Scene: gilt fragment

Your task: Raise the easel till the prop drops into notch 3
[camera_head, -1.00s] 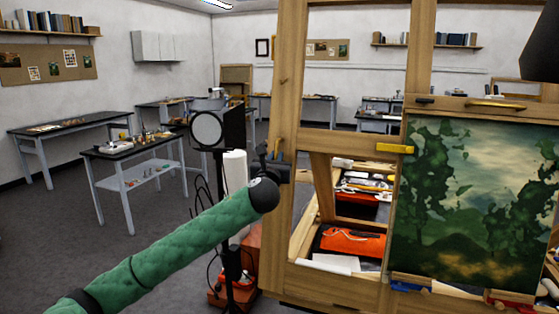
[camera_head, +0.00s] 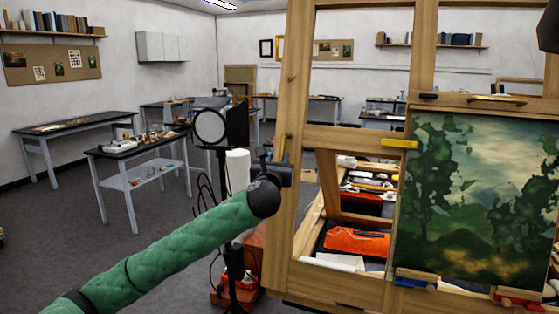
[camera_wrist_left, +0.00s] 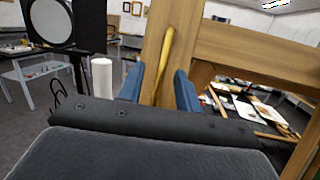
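The wooden easel (camera_head: 344,139) fills the right half of the head view and carries a dark green landscape painting (camera_head: 475,200). Its near-left post also shows in the left wrist view (camera_wrist_left: 186,25). A slim yellow handle (camera_wrist_left: 165,60) stands along this post. My left gripper (camera_head: 280,165) is at the post. In the left wrist view its two blue fingers (camera_wrist_left: 160,82) stand apart on either side of the handle, with gaps visible. A slanted wooden member (camera_head: 329,185) shows inside the frame. I cannot make out the prop's seat or the notches. My right gripper is not in view.
A round-faced lamp (camera_head: 211,127) on a dark stand and a white roll (camera_head: 237,170) stand close left of the easel. An orange item (camera_head: 357,241) lies behind the frame. Side tables (camera_head: 140,150) stand farther left. A dark shape (camera_head: 548,28) juts in at top right.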

